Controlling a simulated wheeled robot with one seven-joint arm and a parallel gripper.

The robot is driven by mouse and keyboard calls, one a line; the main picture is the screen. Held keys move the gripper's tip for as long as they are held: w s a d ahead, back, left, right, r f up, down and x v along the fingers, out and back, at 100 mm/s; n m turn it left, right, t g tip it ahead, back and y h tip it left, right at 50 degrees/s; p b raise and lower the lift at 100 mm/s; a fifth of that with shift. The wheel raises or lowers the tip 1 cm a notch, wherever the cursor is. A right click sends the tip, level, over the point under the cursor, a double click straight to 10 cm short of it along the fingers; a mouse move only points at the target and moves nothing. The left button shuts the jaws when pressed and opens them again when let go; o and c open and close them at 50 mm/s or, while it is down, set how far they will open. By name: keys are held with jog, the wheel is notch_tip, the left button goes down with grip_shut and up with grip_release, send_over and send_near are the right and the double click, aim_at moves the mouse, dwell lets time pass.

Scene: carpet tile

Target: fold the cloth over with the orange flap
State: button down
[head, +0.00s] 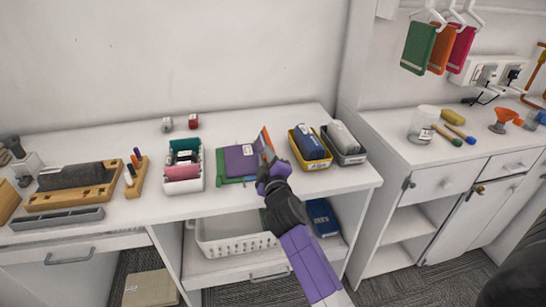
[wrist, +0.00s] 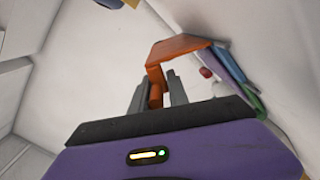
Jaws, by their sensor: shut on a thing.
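The cloth lies on the white worktop with a purple panel (head: 240,160) over a green layer (head: 223,166). Its orange flap (head: 266,140) stands raised at the right side. My gripper (head: 266,158) is at that right side, shut on the orange flap. In the wrist view the orange flap (wrist: 178,47) bends down between the two grey fingers (wrist: 158,95). The purple (wrist: 228,65) and green (wrist: 246,95) layers show to the right of the fingers there. In the head view my gripper hides part of the cloth's right edge.
A white tray (head: 201,168) with small items stands left of the cloth. A yellow bin (head: 316,164) and a grey bin (head: 358,158) holding pouches stand close on the right. Two small dice (head: 193,121) lie behind. The worktop's front strip is mostly clear.

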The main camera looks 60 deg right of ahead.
jog(key=w+n, duration=0.1)
jog(key=w+a+n, duration=0.1)
jog(key=n, duration=0.1)
jog(key=w+a+n, duration=0.1)
jog(key=shift+a+r+n, duration=0.2)
jog(key=shift+r+n, duration=0.05)
jog(key=shift+n, duration=0.15)
jog(key=shift+w+a+f+n, duration=0.4)
jog(key=shift+w+a+n, duration=0.15)
jog(key=shift+n, duration=0.5)
jog(key=shift+w+a+f+n, duration=0.4)
jog(key=shift+w+n, duration=0.1)
jog(key=shift+n, duration=0.55)
jog(key=c, duration=1.5)
grip_release()
jog(key=shift+f, duration=0.1)
jog(key=shift+o, duration=0.5)
jog(key=shift+f, duration=0.1)
jog(key=shift+s+d+f, duration=0.15)
jog(key=shift+s, duration=0.05)
